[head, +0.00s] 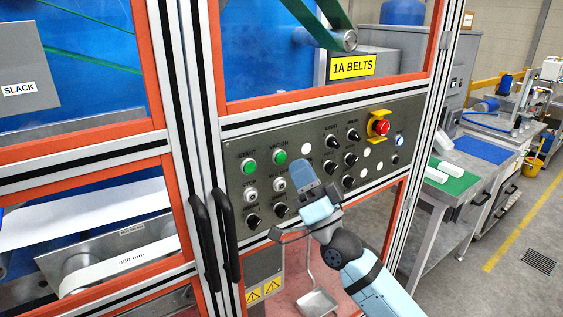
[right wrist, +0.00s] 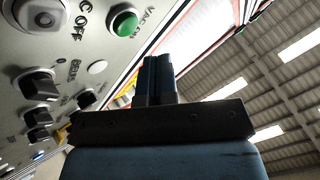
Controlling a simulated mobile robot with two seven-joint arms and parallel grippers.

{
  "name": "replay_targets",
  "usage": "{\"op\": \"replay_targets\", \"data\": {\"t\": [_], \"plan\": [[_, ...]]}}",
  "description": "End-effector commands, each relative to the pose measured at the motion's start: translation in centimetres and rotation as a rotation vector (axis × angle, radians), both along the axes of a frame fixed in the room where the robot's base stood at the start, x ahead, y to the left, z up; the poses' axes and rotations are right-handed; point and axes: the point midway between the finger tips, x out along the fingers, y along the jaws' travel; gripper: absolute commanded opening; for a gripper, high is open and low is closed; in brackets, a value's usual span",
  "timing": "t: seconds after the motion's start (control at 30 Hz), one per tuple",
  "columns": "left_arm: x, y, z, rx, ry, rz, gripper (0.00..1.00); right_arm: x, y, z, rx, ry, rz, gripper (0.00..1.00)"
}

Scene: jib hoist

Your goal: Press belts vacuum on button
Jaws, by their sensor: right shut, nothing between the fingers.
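The grey control panel (head: 320,142) sits under the yellow "1A BELTS" sign (head: 352,67). Its green VAC ON button (head: 280,157) is in the upper row, right of another green button (head: 249,166). VAC ON also shows at the top of the right wrist view (right wrist: 124,22), with the pale VAC OFF button (right wrist: 38,12) to its left. My right gripper (head: 302,174) is shut and empty, in front of the panel, right of and slightly below VAC ON in the head view. Its blue fingers (right wrist: 157,78) look apart from VAC ON in the wrist view. My left gripper is out of view.
Several black knobs (head: 351,135) and a red emergency stop (head: 381,128) on yellow are on the panel's right part. Black door handles (head: 203,240) stand out at the lower left. A workbench (head: 470,160) is at the right, beside open floor.

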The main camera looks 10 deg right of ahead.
Motion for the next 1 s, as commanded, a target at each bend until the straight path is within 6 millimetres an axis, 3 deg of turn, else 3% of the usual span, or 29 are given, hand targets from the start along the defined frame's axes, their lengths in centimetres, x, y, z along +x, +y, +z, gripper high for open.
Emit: {"op": "replay_targets", "data": {"t": [0.23, 1.0], "plan": [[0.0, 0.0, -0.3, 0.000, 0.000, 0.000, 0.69, 1.4, 0.5, 0.1, 0.000, -0.001, 0.000, 0.00], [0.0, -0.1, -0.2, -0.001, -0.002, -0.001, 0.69, 1.5, 0.6, 0.1, 0.000, 0.000, 0.000, 0.00]]}}
